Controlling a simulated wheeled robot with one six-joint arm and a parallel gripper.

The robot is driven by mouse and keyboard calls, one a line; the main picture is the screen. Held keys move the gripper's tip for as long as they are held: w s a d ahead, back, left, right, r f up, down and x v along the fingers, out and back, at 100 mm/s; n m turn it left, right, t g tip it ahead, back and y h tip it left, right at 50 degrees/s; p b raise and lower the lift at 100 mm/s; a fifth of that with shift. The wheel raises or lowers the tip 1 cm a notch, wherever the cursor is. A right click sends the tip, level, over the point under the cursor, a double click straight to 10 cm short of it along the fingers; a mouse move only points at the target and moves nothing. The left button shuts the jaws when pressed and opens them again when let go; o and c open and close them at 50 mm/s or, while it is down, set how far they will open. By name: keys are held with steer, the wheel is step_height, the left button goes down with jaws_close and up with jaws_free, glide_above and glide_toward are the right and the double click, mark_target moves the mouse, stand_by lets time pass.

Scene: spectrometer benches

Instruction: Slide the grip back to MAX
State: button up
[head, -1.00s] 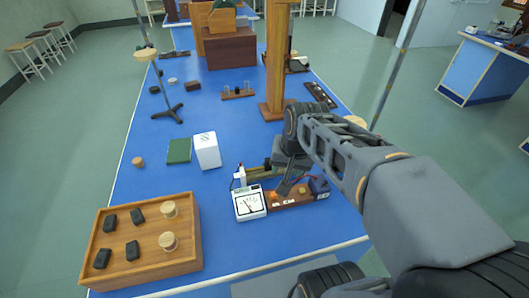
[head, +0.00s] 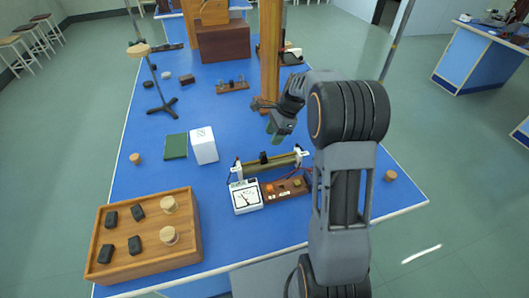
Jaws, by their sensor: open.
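A sliding rheostat lies on the blue bench, with a brass-coloured tube (head: 283,163) between pale end supports. Its black grip (head: 263,157) sits on top, a little left of the middle of the tube. No MAX mark can be read at this size. My gripper (head: 275,139) is above and behind the rheostat, apart from the grip and slightly to its right. It is open, with greenish tips pointing down; nothing is seen held.
A white meter (head: 245,196) and a wooden switch board (head: 283,190) with red wires stand just in front of the rheostat. A white box (head: 203,146) and green book (head: 176,146) lie left. A wooden tray (head: 188,257) is front left; a wooden post (head: 269,50) rises behind.

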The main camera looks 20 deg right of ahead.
mark_target(264, 153)
steer(key=x, duration=0.9)
steer(key=shift+f, duration=0.1)
jaws_close()
